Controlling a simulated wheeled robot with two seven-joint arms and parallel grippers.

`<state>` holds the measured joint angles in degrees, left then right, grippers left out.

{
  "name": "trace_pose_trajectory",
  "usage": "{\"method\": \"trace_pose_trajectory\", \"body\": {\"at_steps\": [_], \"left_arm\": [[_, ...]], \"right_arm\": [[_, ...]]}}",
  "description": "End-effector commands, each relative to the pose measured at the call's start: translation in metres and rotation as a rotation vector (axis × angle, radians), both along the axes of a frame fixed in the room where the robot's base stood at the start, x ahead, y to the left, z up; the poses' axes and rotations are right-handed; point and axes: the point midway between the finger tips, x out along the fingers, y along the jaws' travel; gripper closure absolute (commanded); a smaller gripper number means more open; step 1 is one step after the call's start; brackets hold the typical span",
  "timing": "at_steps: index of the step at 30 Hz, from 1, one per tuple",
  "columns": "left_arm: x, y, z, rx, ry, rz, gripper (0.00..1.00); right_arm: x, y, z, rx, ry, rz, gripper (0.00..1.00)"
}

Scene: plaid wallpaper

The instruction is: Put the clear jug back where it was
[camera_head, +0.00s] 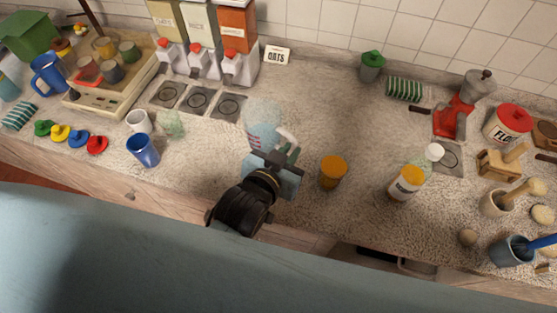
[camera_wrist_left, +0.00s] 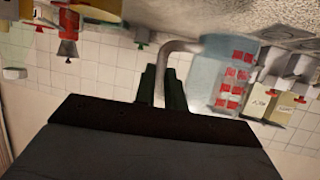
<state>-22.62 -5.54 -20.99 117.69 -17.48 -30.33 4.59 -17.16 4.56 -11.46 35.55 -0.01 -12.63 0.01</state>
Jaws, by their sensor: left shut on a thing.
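The clear jug (camera_head: 263,118) is a pale bluish see-through vessel in the middle of the counter (camera_head: 320,110). My left gripper (camera_head: 279,150) is at its near right side, shut on its handle. In the left wrist view the jug (camera_wrist_left: 208,68) has red marks on or behind its wall, and its pale handle (camera_wrist_left: 177,46) passes between the dark fingers of the gripper (camera_wrist_left: 161,88). I cannot tell whether the jug's base touches the counter. My right gripper is not in view.
A blue cup (camera_head: 143,150) and dark ringed pads (camera_head: 229,106) are to the left; dispensers (camera_head: 239,62) stand behind. Counter behind the orange-lidded jar is clear.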

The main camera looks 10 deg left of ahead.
Motion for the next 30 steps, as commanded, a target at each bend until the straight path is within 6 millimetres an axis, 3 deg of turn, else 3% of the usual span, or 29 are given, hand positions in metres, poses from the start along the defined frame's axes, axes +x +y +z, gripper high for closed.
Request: {"method": "trace_pose_trajectory", "body": {"at_steps": [3, 15, 28, 29, 30], "left_arm": [[0.000, 0.000, -0.022, 0.002, -0.001, 0.000, 1.00], [0.000, 0.000, -0.066, 0.000, -0.001, 0.001, 1.00], [0.001, 0.001, -0.073, 0.000, -0.003, 0.001, 1.00], [0.000, 0.001, -0.074, -0.001, 0.000, 0.001, 0.86], [0.000, 0.001, -0.073, -0.001, 0.000, 0.000, 0.80]], "right_arm": [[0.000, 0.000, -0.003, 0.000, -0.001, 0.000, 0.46], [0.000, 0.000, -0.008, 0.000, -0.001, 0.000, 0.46], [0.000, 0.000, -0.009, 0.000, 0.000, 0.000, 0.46], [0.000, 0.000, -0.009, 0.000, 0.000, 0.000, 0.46], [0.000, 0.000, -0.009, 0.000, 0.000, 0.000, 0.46]]}}
